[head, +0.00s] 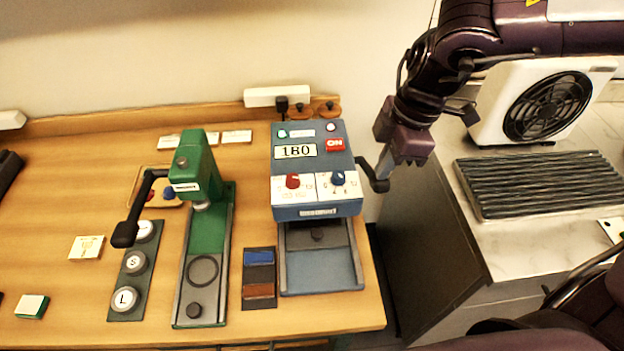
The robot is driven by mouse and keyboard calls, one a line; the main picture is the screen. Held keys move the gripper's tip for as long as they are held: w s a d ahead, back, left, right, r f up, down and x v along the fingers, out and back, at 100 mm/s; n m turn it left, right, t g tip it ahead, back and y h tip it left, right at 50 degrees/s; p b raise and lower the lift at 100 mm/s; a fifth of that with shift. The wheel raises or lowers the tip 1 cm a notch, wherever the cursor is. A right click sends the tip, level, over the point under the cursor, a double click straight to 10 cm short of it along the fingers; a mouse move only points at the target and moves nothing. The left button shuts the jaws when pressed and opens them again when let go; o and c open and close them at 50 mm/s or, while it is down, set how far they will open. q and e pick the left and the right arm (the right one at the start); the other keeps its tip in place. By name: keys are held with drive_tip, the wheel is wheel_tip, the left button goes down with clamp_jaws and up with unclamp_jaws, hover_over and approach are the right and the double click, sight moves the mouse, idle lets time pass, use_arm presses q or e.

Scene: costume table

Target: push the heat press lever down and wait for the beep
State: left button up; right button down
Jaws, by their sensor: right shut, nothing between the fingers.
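The heat press (318,211) is a blue box on the wooden table, with a display reading 180, a red ON label, a red knob and a blue knob. Its black lever (372,178) sticks out from the right side and ends in a dark grip. My right gripper (394,167) is shut and empty, pointing down just above and beside the lever's grip. I cannot tell whether it touches the lever. My left gripper is not in view.
A green press (204,240) with its own black handle (125,233) stands to the left. A strip of round S and L pieces (133,262) and a dark holder with blue and brown blocks (259,278) lie nearby. A fan (545,105) and ribbed rack (540,183) occupy the right counter.

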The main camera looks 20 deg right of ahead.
sight(385, 193)
drive_tip(key=shift+s+a+f+b, duration=0.1)
drive_tip(key=shift+s+f+b, duration=0.15)
drive_tip(key=shift+f+b, duration=0.4)
drive_tip(key=shift+s+f+b, duration=0.25)
drive_tip(key=shift+f+b, duration=0.2)
drive_tip(key=shift+f, duration=0.25)
drive_tip(key=shift+s+a+f+b, duration=0.1)
drive_tip(key=shift+s+f+b, duration=0.05)
drive_tip(key=shift+f+b, duration=0.5)
drive_tip(key=shift+s+f+b, duration=0.15)
drive_tip(key=shift+f+b, duration=0.35)
drive_tip(key=shift+f, duration=0.1)
drive_tip(key=shift+s+f+b, duration=0.15)
drive_tip(key=shift+f+b, duration=1)
drive_tip(key=shift+f, duration=0.1)
drive_tip(key=shift+f, duration=0.15)
